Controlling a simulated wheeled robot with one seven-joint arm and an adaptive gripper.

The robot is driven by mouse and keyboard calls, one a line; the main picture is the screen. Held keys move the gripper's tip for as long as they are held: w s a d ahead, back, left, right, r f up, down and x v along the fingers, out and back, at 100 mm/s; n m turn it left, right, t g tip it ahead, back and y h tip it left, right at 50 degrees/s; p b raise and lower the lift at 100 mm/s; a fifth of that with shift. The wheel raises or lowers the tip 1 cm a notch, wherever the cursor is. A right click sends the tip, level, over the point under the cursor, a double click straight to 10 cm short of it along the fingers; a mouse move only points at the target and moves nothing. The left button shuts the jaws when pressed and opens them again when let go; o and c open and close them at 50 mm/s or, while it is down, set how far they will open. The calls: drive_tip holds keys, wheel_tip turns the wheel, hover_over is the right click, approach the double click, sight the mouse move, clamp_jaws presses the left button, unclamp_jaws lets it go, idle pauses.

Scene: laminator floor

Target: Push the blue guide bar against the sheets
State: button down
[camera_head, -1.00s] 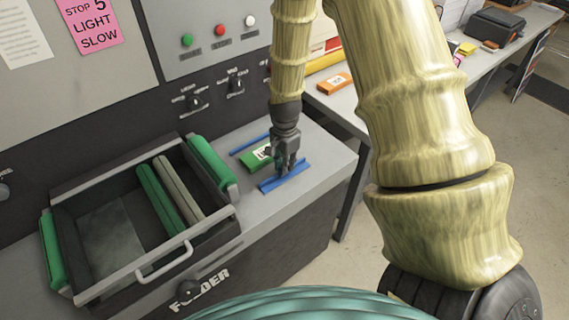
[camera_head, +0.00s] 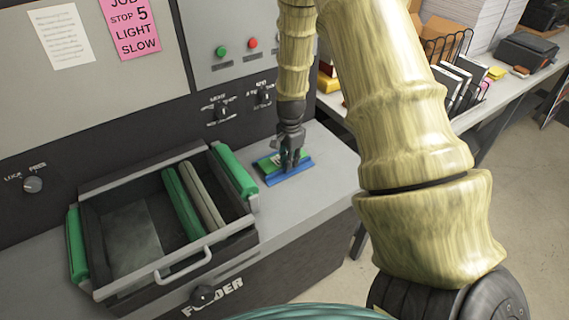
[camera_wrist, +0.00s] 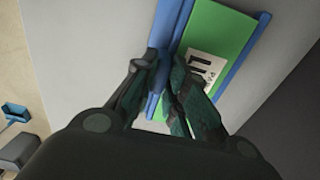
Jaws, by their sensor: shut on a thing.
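The blue guide bar (camera_head: 292,175) lies on the grey machine top, along the front side of the green sheets (camera_head: 267,165). In the wrist view the guide bar (camera_wrist: 169,25) runs right beside the green sheets (camera_wrist: 215,33), with no clear gap where it shows. The sheets carry a white printed label (camera_wrist: 201,70). A second blue bar (camera_wrist: 246,54) borders their other side. My gripper (camera_head: 287,166) is shut on the guide bar. In the wrist view its fingertips (camera_wrist: 162,68) straddle the bar and hide part of it; one finger covers a corner of the sheets.
An open dark tray with green rollers (camera_head: 237,168) and a metal handle (camera_head: 184,265) stands left of the sheets. A control panel with knobs (camera_head: 222,110) rises behind. The grey top (camera_head: 330,160) is clear to the right.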

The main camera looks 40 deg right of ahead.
drive_tip(key=shift+w+r, duration=0.1)
drive_tip(key=shift+w, duration=0.15)
drive_tip(key=c, duration=1.4)
unclamp_jaws()
drive_tip(key=shift+w, duration=0.1)
drive_tip(key=shift+c, duration=0.2)
wheel_tip(320, 180, up, 12)
